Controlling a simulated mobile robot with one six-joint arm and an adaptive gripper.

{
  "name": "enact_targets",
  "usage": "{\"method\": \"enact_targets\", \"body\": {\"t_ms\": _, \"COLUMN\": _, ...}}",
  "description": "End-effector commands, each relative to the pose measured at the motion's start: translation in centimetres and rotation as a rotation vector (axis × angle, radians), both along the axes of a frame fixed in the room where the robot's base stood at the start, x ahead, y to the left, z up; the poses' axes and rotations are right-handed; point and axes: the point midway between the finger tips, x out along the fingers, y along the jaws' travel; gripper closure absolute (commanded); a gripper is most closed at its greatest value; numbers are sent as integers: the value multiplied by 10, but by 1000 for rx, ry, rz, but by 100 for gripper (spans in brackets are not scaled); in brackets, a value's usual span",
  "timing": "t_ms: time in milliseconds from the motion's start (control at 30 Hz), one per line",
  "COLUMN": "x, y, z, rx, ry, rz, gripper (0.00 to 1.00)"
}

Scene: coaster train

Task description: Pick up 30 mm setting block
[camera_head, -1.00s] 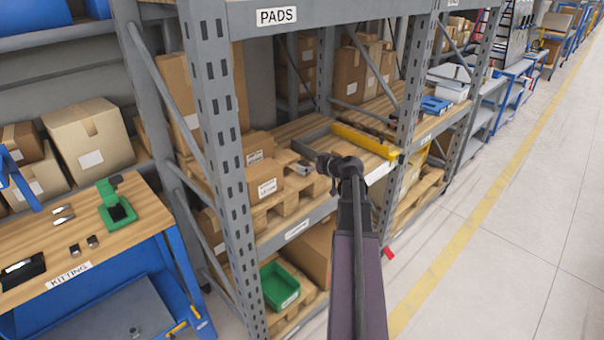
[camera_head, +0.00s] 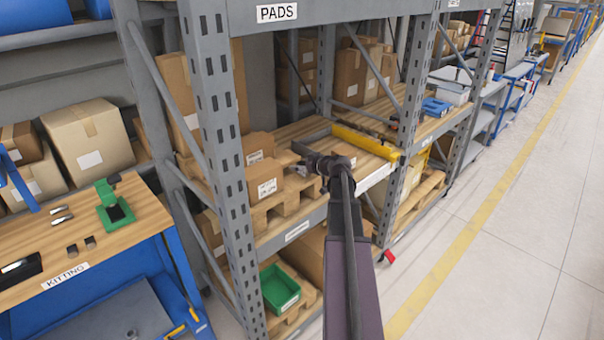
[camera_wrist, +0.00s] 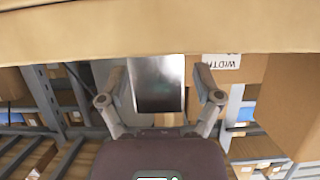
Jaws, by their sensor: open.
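A dark, shiny metal block (camera_wrist: 158,84), which looks like the setting block, stands out in the wrist view between the two fingers of my gripper (camera_wrist: 160,76). A gap shows on each side of it, so the fingers are open and not touching it. Its 30 mm size cannot be read. In the head view my gripper (camera_head: 302,158) is at the front of the middle shelf of the PADS rack, just right of the small cardboard boxes. The block cannot be made out there.
A labelled carton (camera_head: 266,183) sits on a pallet left of my gripper. A yellow bar (camera_head: 365,141) lies on the shelf to the right. The grey rack upright (camera_head: 222,150) stands to the left. A green bin (camera_head: 280,287) is below. The aisle floor (camera_head: 530,220) is clear.

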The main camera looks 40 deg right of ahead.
Motion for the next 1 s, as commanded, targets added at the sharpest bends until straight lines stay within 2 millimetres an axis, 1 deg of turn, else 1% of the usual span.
{"method": "enact_targets", "body": {"t_ms": 100, "x": 4, "y": 0, "z": -2, "rx": 0, "ry": 0, "rz": 0, "gripper": 17}}
{"method": "enact_targets", "body": {"t_ms": 600, "x": 3, "y": 0, "z": -1, "rx": 1, "ry": 0, "rz": -1, "gripper": 17}}
{"method": "enact_targets", "body": {"t_ms": 633, "x": 3, "y": 0, "z": -1, "rx": 0, "ry": 0, "rz": -2, "gripper": 20}}
{"method": "enact_targets", "body": {"t_ms": 667, "x": 3, "y": -1, "z": -1, "rx": 0, "ry": 0, "rz": -2, "gripper": 29}}
{"method": "enact_targets", "body": {"t_ms": 700, "x": 3, "y": -1, "z": -1, "rx": 0, "ry": 0, "rz": -2, "gripper": 41}}
{"method": "enact_targets", "body": {"t_ms": 767, "x": 3, "y": -1, "z": -1, "rx": 0, "ry": 0, "rz": -2, "gripper": 59}}
{"method": "enact_targets", "body": {"t_ms": 800, "x": 3, "y": -1, "z": -1, "rx": 0, "ry": 0, "rz": -2, "gripper": 71}}
{"method": "enact_targets", "body": {"t_ms": 867, "x": 3, "y": -1, "z": -1, "rx": 0, "ry": 0, "rz": -2, "gripper": 88}}
{"method": "enact_targets", "body": {"t_ms": 900, "x": 3, "y": -1, "z": -1, "rx": 0, "ry": 0, "rz": -2, "gripper": 100}}
{"method": "enact_targets", "body": {"t_ms": 1000, "x": 3, "y": -1, "z": -1, "rx": 0, "ry": -1, "rz": -2, "gripper": 100}}
